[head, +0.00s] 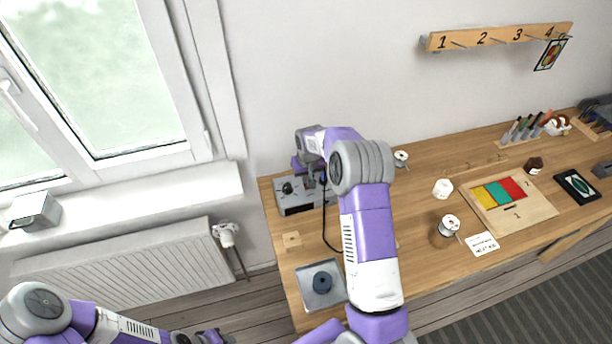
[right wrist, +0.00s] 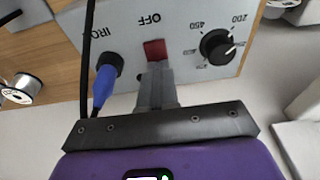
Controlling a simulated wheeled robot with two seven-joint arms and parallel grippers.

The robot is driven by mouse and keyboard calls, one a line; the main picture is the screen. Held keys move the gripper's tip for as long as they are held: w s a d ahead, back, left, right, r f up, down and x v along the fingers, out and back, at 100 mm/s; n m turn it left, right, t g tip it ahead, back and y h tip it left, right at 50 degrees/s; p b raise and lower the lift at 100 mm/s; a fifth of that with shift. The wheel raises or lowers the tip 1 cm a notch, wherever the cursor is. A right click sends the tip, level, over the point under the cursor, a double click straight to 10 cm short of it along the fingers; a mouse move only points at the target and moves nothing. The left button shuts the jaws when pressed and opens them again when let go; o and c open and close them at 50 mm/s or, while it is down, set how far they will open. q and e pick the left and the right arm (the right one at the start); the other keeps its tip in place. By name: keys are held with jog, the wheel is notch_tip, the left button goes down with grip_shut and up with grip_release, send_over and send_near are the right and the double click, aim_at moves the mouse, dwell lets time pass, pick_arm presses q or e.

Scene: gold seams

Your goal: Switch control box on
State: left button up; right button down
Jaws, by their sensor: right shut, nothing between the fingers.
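The control box (head: 293,208) is a grey box at the left end of the wooden bench. In the right wrist view its panel (right wrist: 185,20) appears upside down, with a red switch (right wrist: 155,50), the word OFF beside it, a black dial (right wrist: 217,47) with numbers, and a blue plug (right wrist: 105,82) at the IRON socket. My right gripper (right wrist: 155,68) is shut and empty, its fingertips right at the red switch; I cannot tell whether they touch. The right gripper (head: 311,178) is over the box in the head view. My left gripper (head: 205,338) is low at the bottom edge, partly cut off.
A black cable (head: 325,225) runs down from the box. A grey plate with a dark round piece (head: 322,283) lies at the bench's near left. A window sill (head: 130,200) is left.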

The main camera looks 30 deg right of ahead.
jog(key=shift+s+a+f, duration=0.2)
jog(key=shift+s+f, duration=0.25)
jog(key=shift+s, duration=0.35)
notch_tip(320, 180, up, 6)
jog(key=p, duration=0.3)
jog(key=shift+s+f, duration=0.15)
jog(key=shift+f, duration=0.05)
notch_tip(320, 180, up, 9)
jog(key=s, duration=0.1)
jog(key=shift+s+a, duration=0.25)
